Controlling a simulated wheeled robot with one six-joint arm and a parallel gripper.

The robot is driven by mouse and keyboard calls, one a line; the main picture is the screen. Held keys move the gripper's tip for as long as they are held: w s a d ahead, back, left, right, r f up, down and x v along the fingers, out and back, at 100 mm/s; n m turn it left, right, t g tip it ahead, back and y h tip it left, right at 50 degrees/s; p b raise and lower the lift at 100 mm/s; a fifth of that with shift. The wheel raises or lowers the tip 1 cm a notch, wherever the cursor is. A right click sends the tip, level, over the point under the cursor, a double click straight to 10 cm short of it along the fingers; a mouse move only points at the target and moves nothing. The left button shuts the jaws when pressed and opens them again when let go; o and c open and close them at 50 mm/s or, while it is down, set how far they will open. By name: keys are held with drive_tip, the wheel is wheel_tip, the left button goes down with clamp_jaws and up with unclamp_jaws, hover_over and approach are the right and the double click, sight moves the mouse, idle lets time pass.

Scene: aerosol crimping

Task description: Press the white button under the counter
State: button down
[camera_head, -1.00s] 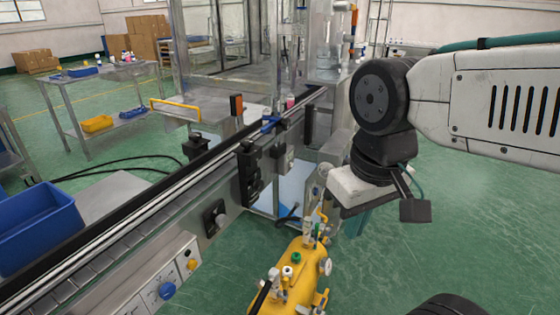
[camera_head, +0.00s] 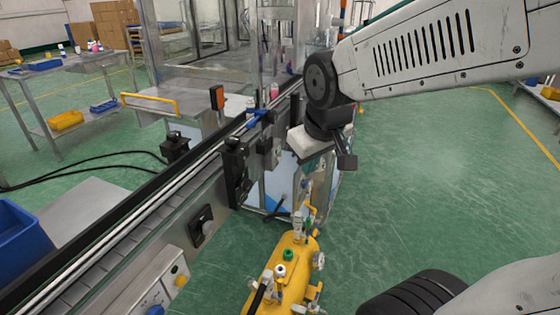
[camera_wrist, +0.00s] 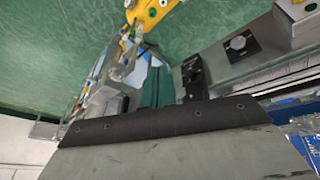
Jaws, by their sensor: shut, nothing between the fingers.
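The counter is the long conveyor (camera_head: 115,235), running from the lower left to the glass-walled machine. Its side carries a black square plate with a round knob (camera_head: 201,226), which also shows in the wrist view (camera_wrist: 242,43). A pale control panel (camera_head: 150,294) with a yellow knob (camera_head: 181,281) and a blue knob (camera_head: 155,310) sits at the lower left. My gripper's teal fingers (camera_wrist: 157,82) are together and empty in the wrist view, apart from the conveyor. In the head view the gripper's fingers are mostly hidden.
A yellow tank (camera_head: 285,270) with valves stands on the green floor beside the conveyor, below my gripper. Black brackets (camera_head: 236,172) stick out from the conveyor side. A blue bin (camera_head: 22,240) is at the left. The floor at the right (camera_head: 440,180) is open.

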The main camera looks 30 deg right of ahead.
sight(279, 159)
drive_tip(key=w+d+f+n+t+h, duration=0.1)
drive_tip(key=w+d+f+n+t, duration=0.15)
drive_tip(key=w+d+f, duration=0.65)
drive_tip(key=w+d+f+n+t, duration=0.1)
drive_tip(key=w+d+t, duration=0.25)
drive_tip(key=w, duration=1.15)
drive_tip(key=w+d+f+n+t, duration=0.1)
drive_tip(key=d+f+n+t, duration=0.1)
drive_tip(key=d+f+t, duration=0.2)
drive_tip(key=w+d+f+n+t, duration=0.1)
drive_tip(key=d+f+t, duration=0.3)
drive_tip(key=f, duration=0.7)
drive_tip(key=shift+w+d+f+n+h, duration=0.25)
drive_tip(key=shift+w+d+n+h, duration=0.05)
drive_tip(key=shift+n+h, duration=0.1)
drive_tip(key=w+a, duration=0.5)
drive_tip(key=w, duration=0.2)
drive_tip(key=shift+a, duration=0.25)
drive_tip(key=shift+w+a, duration=0.1)
drive_tip(key=shift+w+a, duration=0.15)
drive_tip(key=shift+w, duration=0.05)
